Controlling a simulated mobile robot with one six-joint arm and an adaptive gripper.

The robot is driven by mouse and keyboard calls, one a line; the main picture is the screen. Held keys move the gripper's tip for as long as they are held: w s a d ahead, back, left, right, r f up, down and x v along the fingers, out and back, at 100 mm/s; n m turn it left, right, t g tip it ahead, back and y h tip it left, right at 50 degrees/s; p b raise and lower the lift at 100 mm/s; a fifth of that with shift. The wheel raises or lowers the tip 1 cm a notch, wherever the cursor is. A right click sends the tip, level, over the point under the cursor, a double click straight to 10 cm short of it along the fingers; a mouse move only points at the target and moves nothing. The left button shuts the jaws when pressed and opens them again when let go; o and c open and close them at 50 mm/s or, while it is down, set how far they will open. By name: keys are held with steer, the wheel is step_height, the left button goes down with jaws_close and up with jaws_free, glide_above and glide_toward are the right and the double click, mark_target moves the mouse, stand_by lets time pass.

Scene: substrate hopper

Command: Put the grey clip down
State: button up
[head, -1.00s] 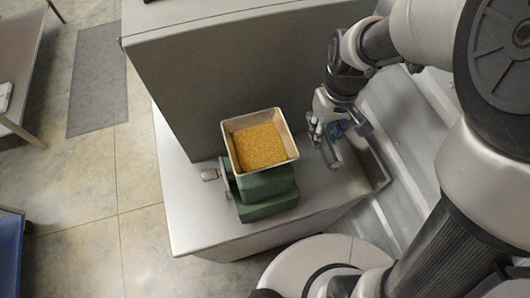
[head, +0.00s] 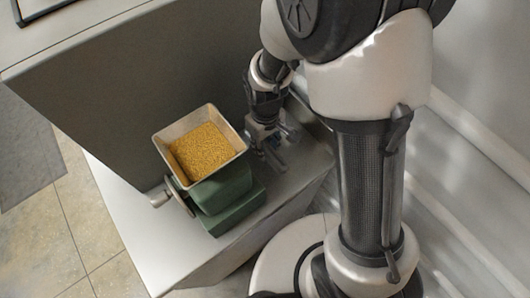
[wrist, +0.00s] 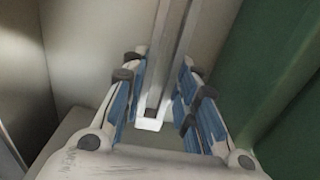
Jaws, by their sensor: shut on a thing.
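The grey clip (wrist: 175,55) shows in the wrist view as a long, narrow grey piece with a pale near end. It lies between the blue-padded fingers of my gripper (wrist: 160,85), which is shut on it. In the head view my gripper (head: 270,152) points down, low over the grey bench top, just right of the green hopper base. The clip is hard to make out there among the fingers, and I cannot tell whether it touches the bench.
A metal hopper (head: 161,138) full of yellow grains sits on a green base (head: 232,211) close left of my gripper. A grey upright panel (head: 120,105) stands behind. The bench top (head: 235,250) is clear in front. The green side (wrist: 270,60) fills the wrist view's right.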

steer(key=shift+f+b, duration=0.7)
steer(key=shift+f, duration=1.55)
steer(key=shift+f, duration=0.2)
steer(key=o, duration=1)
steer(key=shift+r, duration=0.15)
step_height(320, 180, up, 12)
steer(key=p, duration=0.4)
